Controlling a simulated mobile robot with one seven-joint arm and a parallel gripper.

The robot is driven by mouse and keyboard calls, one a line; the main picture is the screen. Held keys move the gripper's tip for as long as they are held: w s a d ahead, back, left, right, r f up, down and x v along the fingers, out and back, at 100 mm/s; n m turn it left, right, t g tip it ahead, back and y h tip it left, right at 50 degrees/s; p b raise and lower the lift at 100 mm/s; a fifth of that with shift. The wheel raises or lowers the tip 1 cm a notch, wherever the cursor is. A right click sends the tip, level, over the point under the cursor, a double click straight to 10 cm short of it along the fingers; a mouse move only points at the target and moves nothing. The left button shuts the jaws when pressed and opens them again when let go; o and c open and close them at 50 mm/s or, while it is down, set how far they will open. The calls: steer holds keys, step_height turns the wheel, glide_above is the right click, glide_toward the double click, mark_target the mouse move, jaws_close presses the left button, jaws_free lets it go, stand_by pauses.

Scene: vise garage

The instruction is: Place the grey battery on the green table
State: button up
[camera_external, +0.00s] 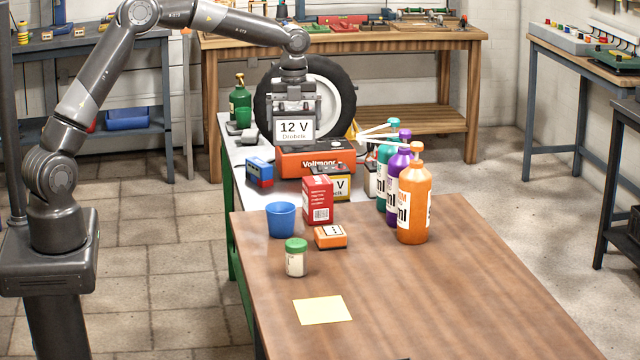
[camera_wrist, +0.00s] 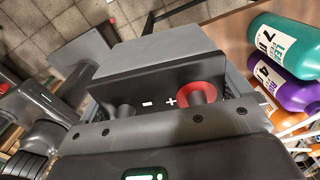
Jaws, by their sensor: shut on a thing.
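The grey battery (camera_external: 293,130) with a white "12 V" label is held upright in my gripper (camera_external: 294,97), which is shut on its upper part. In the wrist view the battery's dark top (camera_wrist: 150,92) shows minus and plus marks and a red ring around one terminal. The green table (camera_external: 237,152) has green legs and a pale top. In the outside view the battery appears above that table, just over an orange charger (camera_external: 312,163). I cannot tell whether its bottom touches anything; the underside is hidden.
The pale top is crowded: a blue box (camera_external: 260,172), a yellow battery (camera_external: 341,187), a green bottle (camera_external: 240,97) and a tire (camera_external: 345,95). The brown table (camera_external: 440,290) in front holds a red box (camera_external: 318,201), a blue cup (camera_external: 281,219) and tall bottles (camera_external: 413,200).

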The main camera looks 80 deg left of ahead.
steer(key=s+a+n, duration=0.2)
steer(key=s+a, duration=0.1)
steer(key=a, duration=0.4)
step_height(320, 180, down, 12)
steer(key=f, duration=0.1)
steer(key=shift+w+a+f, duration=0.1)
steer(key=shift+a+f, duration=2.55)
steer(key=shift+a, duration=0.25)
steer(key=shift+w+a+f, duration=0.1)
steer(key=shift+a+f, duration=2.5)
steer(key=shift+a, duration=0.3)
steer(key=shift+f, duration=0.15)
steer(key=o, duration=1.4)
